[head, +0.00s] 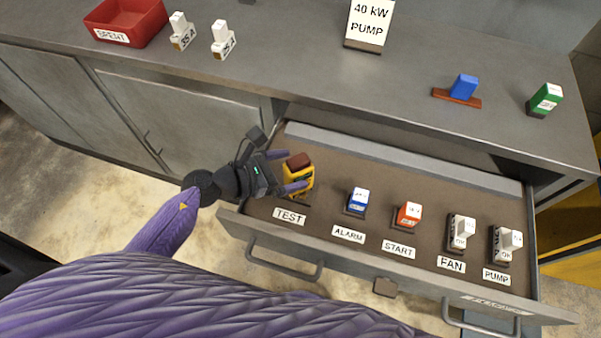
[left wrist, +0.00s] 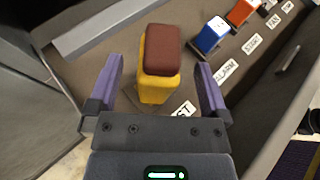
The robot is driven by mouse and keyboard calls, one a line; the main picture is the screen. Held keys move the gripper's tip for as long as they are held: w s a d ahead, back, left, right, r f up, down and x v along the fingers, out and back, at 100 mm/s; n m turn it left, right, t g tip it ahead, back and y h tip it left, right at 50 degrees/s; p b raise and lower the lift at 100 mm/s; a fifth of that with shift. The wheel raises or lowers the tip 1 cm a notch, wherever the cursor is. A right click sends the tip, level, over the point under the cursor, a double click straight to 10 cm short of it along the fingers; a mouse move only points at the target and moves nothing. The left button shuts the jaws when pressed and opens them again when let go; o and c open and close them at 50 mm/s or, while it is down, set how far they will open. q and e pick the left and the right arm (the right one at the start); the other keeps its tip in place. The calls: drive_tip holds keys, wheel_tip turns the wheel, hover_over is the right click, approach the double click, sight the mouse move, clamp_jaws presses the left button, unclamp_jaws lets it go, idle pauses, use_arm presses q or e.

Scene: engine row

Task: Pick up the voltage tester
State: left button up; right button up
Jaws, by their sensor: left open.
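The voltage tester (head: 298,177) is a yellow block with a brown top. It stands upright in the open drawer, behind the TEST label. It also shows in the left wrist view (left wrist: 158,65). My left gripper (head: 288,171) is open, with one purple finger on each side of the tester. In the left wrist view, gaps show between the tester and both fingers (left wrist: 158,88), with the tester ahead of and between them. The finger near the drawer front covers part of the tester in the head view. My right gripper is not in view.
The open drawer (head: 400,262) also holds a blue ALARM block (head: 358,200), a red START block (head: 408,214), and white FAN (head: 461,231) and PUMP (head: 507,242) blocks. On the counter are a red SPENT bin (head: 155,22), white fuses, a pump sign (head: 368,22), and blue and green blocks.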

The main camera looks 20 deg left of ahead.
use_arm(q)
drive_tip(key=x, duration=0.2)
drive_tip(key=shift+w+d+f, duration=0.15)
drive_tip(key=shift+w+d, duration=0.1)
clamp_jaws()
